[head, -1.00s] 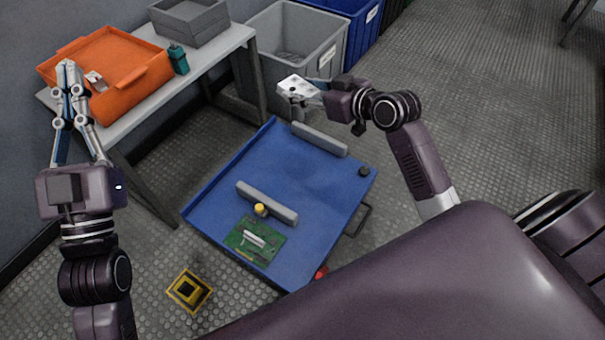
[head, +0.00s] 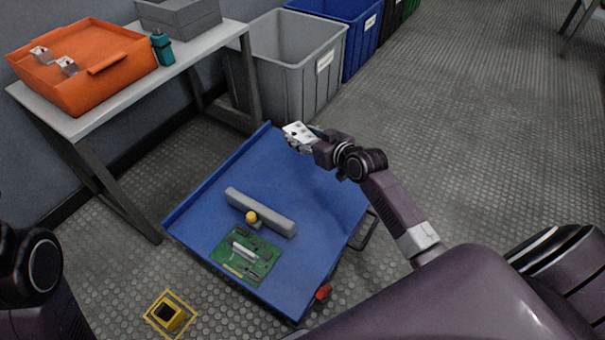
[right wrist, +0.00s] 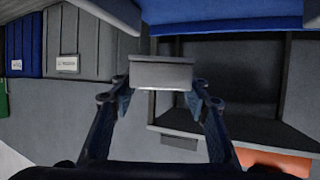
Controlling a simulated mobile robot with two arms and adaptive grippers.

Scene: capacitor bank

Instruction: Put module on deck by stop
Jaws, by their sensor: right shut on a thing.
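The module, a pale block with dark spots on its top (head: 297,131), is held in my right gripper (head: 312,146) over the far end of the blue deck (head: 205,195). In the right wrist view the module (right wrist: 162,76) sits between both fingers of the right gripper (right wrist: 162,90). I cannot tell its height over the deck. A grey bar, the near stop (head: 262,212), lies across the deck with a yellow knob (head: 251,217) at its side. The far stop is hidden behind my right gripper and arm in the head view. My left gripper is out of view.
A green circuit board (head: 246,254) lies on the deck's near part. An orange tray (head: 95,75) with two similar blocks, a teal bottle (head: 162,48) and a grey box (head: 180,17) stand on the table (head: 110,108). A grey bin (head: 300,80) stands behind the deck.

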